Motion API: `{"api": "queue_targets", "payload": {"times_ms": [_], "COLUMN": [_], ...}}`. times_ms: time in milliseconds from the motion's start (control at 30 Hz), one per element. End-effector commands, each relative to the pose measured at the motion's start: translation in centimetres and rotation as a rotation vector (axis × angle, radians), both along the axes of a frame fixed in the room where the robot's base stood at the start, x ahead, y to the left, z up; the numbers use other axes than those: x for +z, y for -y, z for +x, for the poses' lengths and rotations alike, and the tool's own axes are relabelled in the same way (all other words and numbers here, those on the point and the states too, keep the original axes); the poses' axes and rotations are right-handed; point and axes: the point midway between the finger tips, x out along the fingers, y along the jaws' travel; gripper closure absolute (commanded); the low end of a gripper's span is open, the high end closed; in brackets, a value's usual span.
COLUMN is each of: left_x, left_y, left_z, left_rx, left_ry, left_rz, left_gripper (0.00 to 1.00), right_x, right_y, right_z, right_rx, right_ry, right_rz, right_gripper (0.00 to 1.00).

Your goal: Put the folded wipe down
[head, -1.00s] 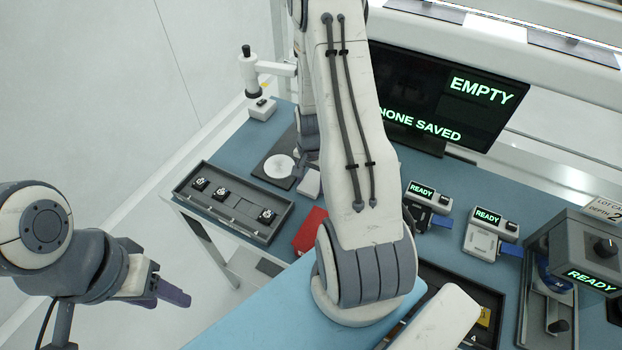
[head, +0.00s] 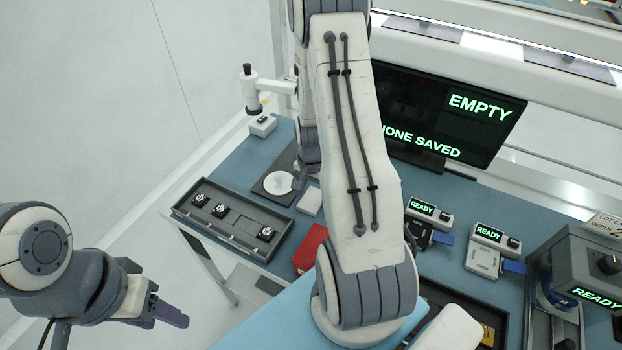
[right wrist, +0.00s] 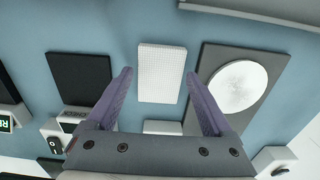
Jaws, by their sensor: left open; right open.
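The folded wipe, a white, finely textured rectangle (right wrist: 161,73), lies flat on the blue bench in the right wrist view. In the head view it is the small white block (head: 309,202) right of the round white disc. My right gripper (right wrist: 159,76) is open, its two purple fingers on either side of the wipe in the picture, apart from it. In the head view my right arm mostly hides this gripper. My left gripper (head: 172,314) is open and empty, off the bench at lower left.
A dark plate with a white disc (head: 278,183) lies beside the wipe. A grey tray with several small black parts (head: 235,220) and a red object (head: 309,250) are nearer. A black pad (right wrist: 80,78) lies on the wipe's other side. READY devices (head: 428,222) stand to the right.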

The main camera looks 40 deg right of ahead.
Motion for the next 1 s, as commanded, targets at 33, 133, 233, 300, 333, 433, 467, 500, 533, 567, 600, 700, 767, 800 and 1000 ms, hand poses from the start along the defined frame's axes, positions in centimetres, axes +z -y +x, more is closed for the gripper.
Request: {"api": "queue_targets", "payload": {"times_ms": [33, 133, 233, 300, 333, 433, 467, 500, 533, 567, 600, 700, 767, 800, 1000], "left_x": [-0.5, -0.9, -1.3, -1.6, -1.7, -1.9, -2.0, -2.1, -2.1, -2.1, -2.2, -2.2, -2.2, -2.2, -2.1], "left_y": [0.0, 0.0, 0.0, 0.0, 0.0, 0.0, 0.0, 0.0, 0.0, 0.0, 0.0, 0.0, 0.0, 0.0, 0.0], "left_z": [0.0, 0.0, 0.0, 0.0, 0.0, 0.0, 0.0, 0.0, 0.0, 0.0, 0.0, 0.0, 0.0, 0.0, 0.0], "left_rx": [0.001, 0.001, 0.001, 0.001, 0.001, 0.001, 0.001, 0.001, 0.0, 0.0, 0.0, 0.0, 0.0, 0.0, 0.0], "left_ry": [0.0, -0.001, -0.001, -0.001, -0.001, -0.001, -0.001, -0.001, -0.001, -0.001, -0.001, -0.001, -0.001, -0.001, -0.001], "left_rz": [0.0, 0.001, 0.001, 0.001, 0.001, 0.001, 0.001, 0.001, 0.001, 0.001, 0.001, 0.001, 0.001, 0.001, 0.001], "left_gripper": [0.5, 0.5, 0.5, 0.5, 0.5, 0.5, 0.5, 0.5, 0.5, 0.5, 0.5, 0.5, 0.5, 0.5, 0.5], "right_x": [0.8, 2.7, 4.7, 6.1, 6.7, 8.3, 8.8, 9.3, 9.6, 9.9, 10.1, 10.6, 10.7, 10.7, 12.2], "right_y": [0.1, 0.1, 0.1, 0.0, 0.0, 0.0, 0.0, 0.0, 0.0, 0.0, 0.0, 0.0, 0.0, 0.0, -4.3], "right_z": [0.1, 0.2, 0.2, 0.1, 0.2, 0.1, 0.1, 0.1, 0.1, 0.1, 0.0, 0.0, 0.0, 0.0, 0.8], "right_rx": [0.0, 0.001, 0.001, 0.001, 0.001, 0.001, 0.001, 0.001, 0.0, 0.0, 0.0, 0.0, 0.0, 0.001, 0.177], "right_ry": [0.006, 0.007, 0.007, 0.007, 0.007, 0.006, 0.006, 0.004, 0.004, 0.004, 0.002, 0.002, 0.001, 0.0, 0.012], "right_rz": [-0.003, -0.004, -0.005, -0.004, -0.005, -0.003, -0.003, -0.003, -0.003, -0.003, -0.001, -0.001, -0.001, 0.0, 0.001], "right_gripper": [0.15, 0.15, 0.15, 0.15, 0.15, 0.15, 0.15, 0.15, 0.15, 0.15, 0.15, 0.15, 0.15, 0.15, 0.15]}}
